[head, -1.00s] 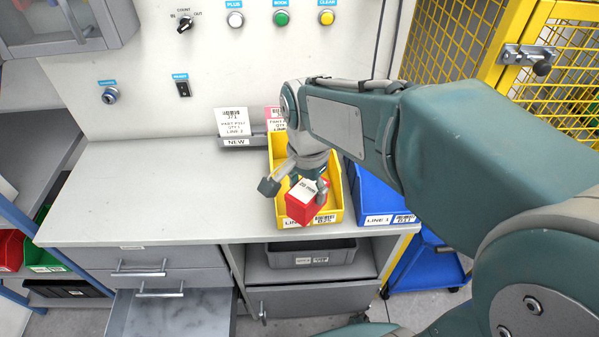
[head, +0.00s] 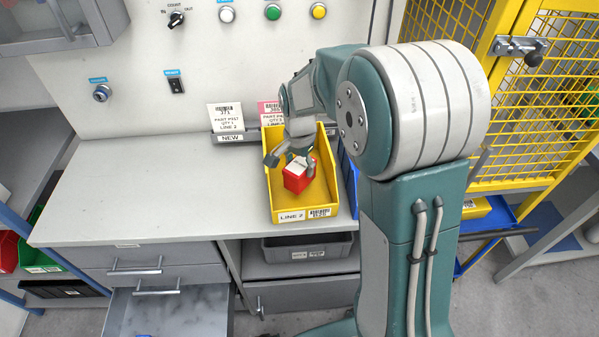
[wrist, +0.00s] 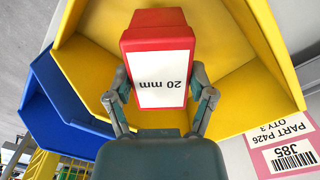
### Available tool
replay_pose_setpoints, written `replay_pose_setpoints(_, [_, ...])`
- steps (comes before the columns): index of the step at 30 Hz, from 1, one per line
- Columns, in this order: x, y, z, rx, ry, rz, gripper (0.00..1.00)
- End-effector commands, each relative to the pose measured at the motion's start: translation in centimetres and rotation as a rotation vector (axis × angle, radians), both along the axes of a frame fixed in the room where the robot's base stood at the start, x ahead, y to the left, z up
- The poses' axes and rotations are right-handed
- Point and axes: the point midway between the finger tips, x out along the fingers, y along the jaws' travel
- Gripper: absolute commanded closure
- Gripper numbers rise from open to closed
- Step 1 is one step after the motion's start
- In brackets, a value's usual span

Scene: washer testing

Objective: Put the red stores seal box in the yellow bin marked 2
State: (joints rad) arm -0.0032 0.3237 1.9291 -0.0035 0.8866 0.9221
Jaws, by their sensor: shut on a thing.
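The red box (head: 297,178) has a white label that reads "20 mm" in the wrist view (wrist: 160,50). My gripper (head: 291,160) is shut on it, with one finger on each side in the wrist view (wrist: 160,92). The yellow bin (head: 307,214) stands on the worktop and its front label reads "LINE 2". The box is inside the outline of the bin, over its floor. I cannot tell whether the box touches the bin floor. The bin walls surround the box in the wrist view (wrist: 268,50).
A blue bin (wrist: 60,98) stands right beside the yellow bin, mostly hidden by my arm in the head view. Card holders (head: 232,138) stand behind on the worktop (head: 150,190), which is clear at left. An open drawer (head: 165,308) is below. A yellow mesh cage (head: 530,100) is at right.

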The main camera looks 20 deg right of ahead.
Motion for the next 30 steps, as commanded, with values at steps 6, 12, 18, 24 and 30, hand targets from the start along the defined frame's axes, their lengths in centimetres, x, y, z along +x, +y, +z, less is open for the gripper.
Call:
replay_pose_setpoints(6, [0.0,0.0,-3.0,-0.001,0.001,0.0,0.8])
replay_pose_setpoints(12, [0.0,0.0,-3.0,0.0,-0.001,0.0,0.8])
replay_pose_setpoints(18, [0.0,0.0,-3.2,0.0,0.0,0.0,0.0])
replay_pose_setpoints(24, [0.0,0.0,-3.2,0.0,0.0,0.0,0.0])
replay_pose_setpoints(30, [0.0,0.0,-3.1,0.0,0.0,0.0,0.0])
